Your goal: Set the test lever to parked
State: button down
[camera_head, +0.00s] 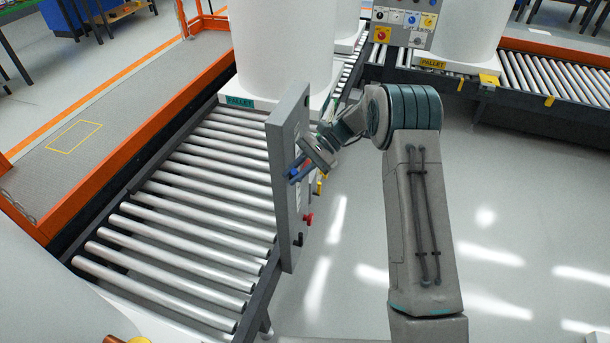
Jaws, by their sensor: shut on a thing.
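A grey upright control panel (288,180) stands at the right side of the roller conveyor, seen nearly edge-on. My gripper (299,174), with blue at its tips, is at the panel's right-hand face, about mid-height. It is shut on what seems to be the test lever there. The lever is hidden by the fingers and the steep angle, so its position and any markings cannot be read. Below the gripper, a yellow part (319,186), a red knob (308,219) and a black knob (299,240) stick out from the same face.
A roller conveyor (200,205) with bare rollers runs left of the panel. A white tank (285,45) stands on a pallet (245,103) behind it. A second control panel (405,20) and conveyor (555,75) are at the back right. Open floor (530,200) lies right of my arm.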

dwell(0.5)
jog(key=c, duration=1.4)
grip_release()
jog(key=shift+r, duration=0.1)
jog(key=shift+s, duration=0.1)
